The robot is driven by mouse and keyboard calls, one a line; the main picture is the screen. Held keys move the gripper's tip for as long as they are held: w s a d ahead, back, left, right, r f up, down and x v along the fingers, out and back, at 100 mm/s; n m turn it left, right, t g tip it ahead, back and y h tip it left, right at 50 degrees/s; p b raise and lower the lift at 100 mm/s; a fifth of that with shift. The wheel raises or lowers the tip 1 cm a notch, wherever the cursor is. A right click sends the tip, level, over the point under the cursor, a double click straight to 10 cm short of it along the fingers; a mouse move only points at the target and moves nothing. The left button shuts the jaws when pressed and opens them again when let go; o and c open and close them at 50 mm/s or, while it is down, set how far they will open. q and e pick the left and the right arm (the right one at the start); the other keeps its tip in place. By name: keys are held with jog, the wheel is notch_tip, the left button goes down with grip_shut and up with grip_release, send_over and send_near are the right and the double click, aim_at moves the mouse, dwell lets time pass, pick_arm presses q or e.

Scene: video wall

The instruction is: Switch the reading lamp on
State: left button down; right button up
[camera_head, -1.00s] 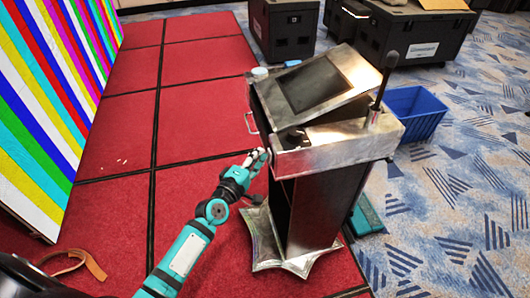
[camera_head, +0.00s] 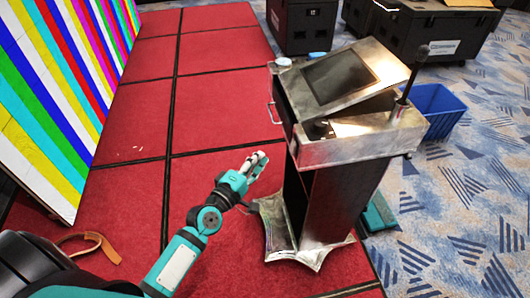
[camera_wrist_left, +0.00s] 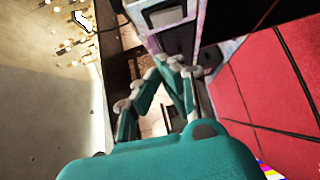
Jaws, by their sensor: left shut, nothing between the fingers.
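A silver and black lectern (camera_head: 330,153) stands right of centre in the head view, with a tilted screen (camera_head: 342,77) on top. A thin black stalk (camera_head: 412,72) with a small dark head rises at its right corner; I cannot tell whether it is the reading lamp or a microphone. A warm bright patch shows below the screen; I cannot tell if it is lamp light or reflection. No switch is clear. My left gripper (camera_head: 258,158) is shut and empty, left of the lectern and apart from it. Its fingers also show in the left wrist view (camera_wrist_left: 158,88).
A striped video wall (camera_head: 62,95) stands at the left. A blue bin (camera_head: 432,112) is behind the lectern on the right, and black cases (camera_head: 300,25) stand at the back. Red floor panels (camera_head: 125,125) left of the lectern are mostly clear.

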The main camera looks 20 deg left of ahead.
pick_arm(q)
jog(key=s, duration=0.2)
jog(key=s+a, duration=0.1)
jog(key=shift+s+a+r, duration=0.1)
jog(key=shift+s+r, duration=0.1)
jog(key=shift+s, duration=0.15)
pick_arm(e)
jog(key=shift+s+a+f, duration=0.25)
jog(key=shift+a, duration=0.4)
